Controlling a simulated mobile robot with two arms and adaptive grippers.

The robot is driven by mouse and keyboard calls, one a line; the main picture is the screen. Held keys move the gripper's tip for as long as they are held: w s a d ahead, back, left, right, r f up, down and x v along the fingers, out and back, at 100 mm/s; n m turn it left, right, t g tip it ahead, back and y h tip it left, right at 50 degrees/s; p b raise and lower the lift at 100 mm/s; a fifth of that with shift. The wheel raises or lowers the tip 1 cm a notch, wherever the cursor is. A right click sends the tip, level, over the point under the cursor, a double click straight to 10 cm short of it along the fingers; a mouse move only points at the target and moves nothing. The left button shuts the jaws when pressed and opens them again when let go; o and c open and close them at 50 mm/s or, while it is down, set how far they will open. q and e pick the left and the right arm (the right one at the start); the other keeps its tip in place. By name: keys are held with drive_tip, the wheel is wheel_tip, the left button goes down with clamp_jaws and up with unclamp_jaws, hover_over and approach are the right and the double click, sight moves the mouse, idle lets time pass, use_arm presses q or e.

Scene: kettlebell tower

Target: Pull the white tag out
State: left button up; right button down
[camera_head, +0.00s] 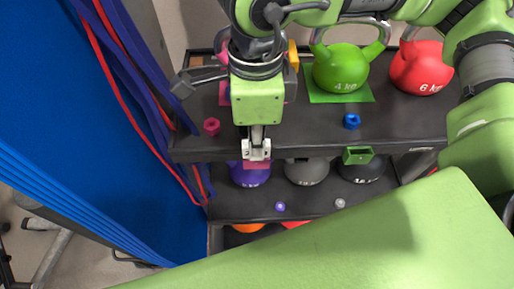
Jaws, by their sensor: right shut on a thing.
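My right gripper (257,151) comes down from the top of the view to the front edge of the upper shelf. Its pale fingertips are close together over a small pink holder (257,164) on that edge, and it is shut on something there. The white tag cannot be told apart from the pale fingertips; what lies between them is mostly hidden, but it appears to be the tag.
On the upper shelf (300,125) stand a green kettlebell (340,70) and a red kettlebell (418,72), with a blue nut-shaped piece (351,121). An empty green holder (358,155) is at the edge. Below are purple (250,177) and grey (306,173) kettlebells. Blue panels stand left.

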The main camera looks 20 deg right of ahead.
drive_tip(key=shift+r, duration=0.4)
drive_tip(key=shift+r+p, duration=1.05)
drive_tip(key=shift+r, duration=1.35)
